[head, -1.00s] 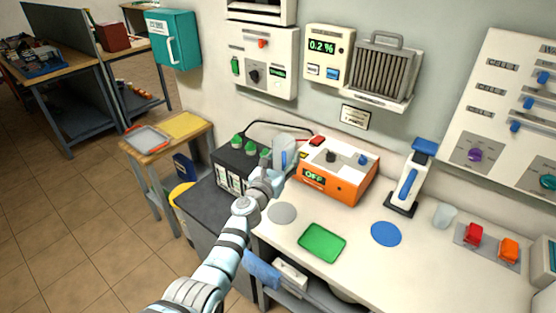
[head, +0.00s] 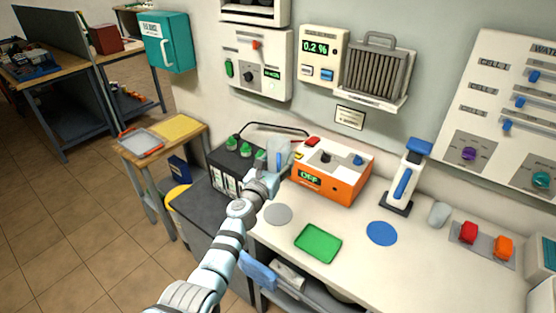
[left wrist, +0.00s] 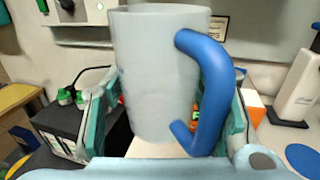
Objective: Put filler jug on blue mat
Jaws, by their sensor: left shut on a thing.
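The filler jug, a pale grey cup with a blue handle, is in my left gripper, upright in the left wrist view (left wrist: 155,75). In the head view the jug (head: 280,153) is small and partly behind my gripper (head: 270,172), between the black battery and the orange charger. The left gripper's teal fingers flank the jug in the wrist view and are shut on it, above the bench. The round blue mat (head: 382,233) lies bare on the white bench, right of the green tray; its edge shows in the wrist view (left wrist: 303,158). My right gripper is out of view.
A grey disc (head: 278,214) and a green tray (head: 318,243) lie left of the blue mat. The orange charger (head: 333,172) stands behind. A blue-handled stand (head: 404,178) and a clear cup (head: 439,214) are behind and right of the mat.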

